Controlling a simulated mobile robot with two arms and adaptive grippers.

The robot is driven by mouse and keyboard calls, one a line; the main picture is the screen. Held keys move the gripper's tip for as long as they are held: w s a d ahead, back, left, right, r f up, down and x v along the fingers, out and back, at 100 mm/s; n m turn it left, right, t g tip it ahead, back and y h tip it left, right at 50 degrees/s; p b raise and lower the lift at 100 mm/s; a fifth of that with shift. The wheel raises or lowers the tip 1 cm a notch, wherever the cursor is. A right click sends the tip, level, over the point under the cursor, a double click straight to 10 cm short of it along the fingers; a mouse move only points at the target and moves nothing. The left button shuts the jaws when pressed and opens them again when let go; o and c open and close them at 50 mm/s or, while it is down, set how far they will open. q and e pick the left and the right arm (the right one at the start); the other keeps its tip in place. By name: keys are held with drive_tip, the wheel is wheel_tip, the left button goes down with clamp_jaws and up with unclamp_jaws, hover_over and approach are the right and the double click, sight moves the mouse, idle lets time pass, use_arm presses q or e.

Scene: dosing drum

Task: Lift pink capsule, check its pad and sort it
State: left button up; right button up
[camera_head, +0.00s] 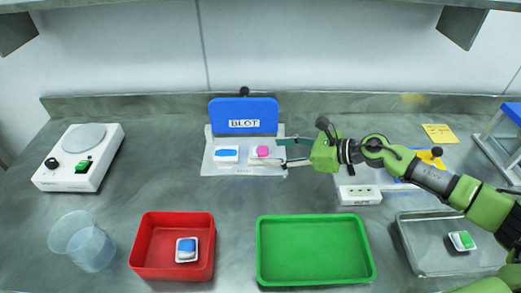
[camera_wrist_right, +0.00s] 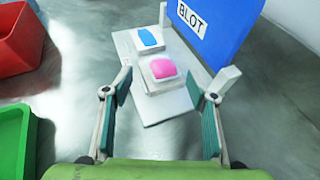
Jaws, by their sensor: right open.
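The pink capsule (camera_head: 263,151) sits on a white pad on the white plate of the blot station (camera_head: 243,116), whose blue lid stands open at the back. In the right wrist view the pink capsule (camera_wrist_right: 163,68) lies ahead, between the finger lines. A blue capsule (camera_head: 227,153) on a white pad is to its left on the same plate. My right gripper (camera_head: 280,151) is open, with its fingers at the plate's right side near the pink capsule; it also shows in the right wrist view (camera_wrist_right: 162,95), empty. The pad's underside is hidden. My left gripper is out of view.
A red tray (camera_head: 140,262) at front left holds a blue capsule. A green tray (camera_head: 262,270) at front centre is empty. A clear tray (camera_head: 410,262) at right holds a green capsule. A scale-like device (camera_head: 62,183) and clear cups (camera_head: 93,250) stand left.

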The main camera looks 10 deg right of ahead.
sight(264, 150)
drive_tip(key=p+x, duration=0.1)
drive_tip(key=x, duration=0.2)
drive_tip(key=shift+w+a, duration=0.2)
drive_tip(key=shift+w, duration=0.15)
drive_tip(key=shift+w+a+f, duration=0.3)
drive_tip(key=shift+a, duration=0.1)
drive_tip(key=c, duration=0.9)
drive_tip(key=shift+r, duration=0.1)
